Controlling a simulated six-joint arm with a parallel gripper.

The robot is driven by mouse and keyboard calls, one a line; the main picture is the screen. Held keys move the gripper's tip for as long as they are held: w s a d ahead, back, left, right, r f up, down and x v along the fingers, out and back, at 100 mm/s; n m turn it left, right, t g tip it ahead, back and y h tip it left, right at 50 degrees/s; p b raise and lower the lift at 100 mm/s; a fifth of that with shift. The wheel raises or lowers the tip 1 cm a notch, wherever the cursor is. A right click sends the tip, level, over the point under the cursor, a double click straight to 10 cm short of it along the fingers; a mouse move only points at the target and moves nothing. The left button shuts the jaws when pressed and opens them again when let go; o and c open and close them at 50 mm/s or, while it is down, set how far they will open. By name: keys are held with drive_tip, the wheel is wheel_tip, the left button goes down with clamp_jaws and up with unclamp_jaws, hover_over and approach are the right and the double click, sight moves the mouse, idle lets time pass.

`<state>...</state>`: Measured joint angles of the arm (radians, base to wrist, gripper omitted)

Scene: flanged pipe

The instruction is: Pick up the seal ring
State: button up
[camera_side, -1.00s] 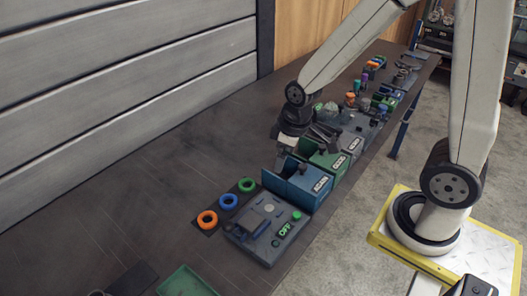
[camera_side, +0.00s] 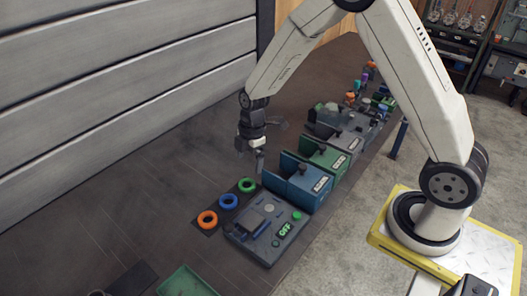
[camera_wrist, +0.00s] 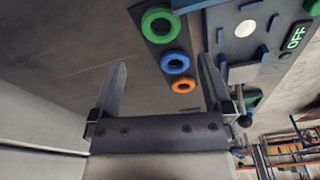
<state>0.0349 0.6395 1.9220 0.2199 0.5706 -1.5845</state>
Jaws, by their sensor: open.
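Three seal rings lie in a row on a dark strip: an orange ring (camera_side: 207,227), a blue ring (camera_side: 228,207) and a green ring (camera_side: 247,190). In the wrist view, the green ring (camera_wrist: 160,39) is at the top, with the blue ring (camera_wrist: 175,71) and the orange ring (camera_wrist: 183,91) below it. My gripper (camera_side: 250,163) is above the table, close behind the green ring. In the wrist view my gripper (camera_wrist: 162,65) has its two fingers wide apart, and nothing is held between them. The rings appear beyond the fingers, nearer the right one.
A grey fixture with an OFF panel (camera_side: 268,236) stands right beside the rings. Blue (camera_side: 308,190) and green (camera_side: 330,158) bins stand right of my gripper, with more parts further back. A green tray (camera_side: 185,284) is at the front. The table's left side (camera_side: 110,215) is clear.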

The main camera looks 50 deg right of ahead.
sight(247, 183)
drive_tip(key=shift+a+f, duration=0.15)
drive_tip(key=shift+f, duration=1.2)
drive_tip(key=shift+w+a+f, duration=0.1)
drive_tip(key=shift+a+f, duration=0.1)
drive_tip(key=shift+f, duration=1.1)
drive_tip(key=shift+a+f, duration=0.2)
drive_tip(key=shift+f, duration=1.05)
drive_tip(key=c, duration=1.1)
drive_tip(key=shift+r, duration=0.15)
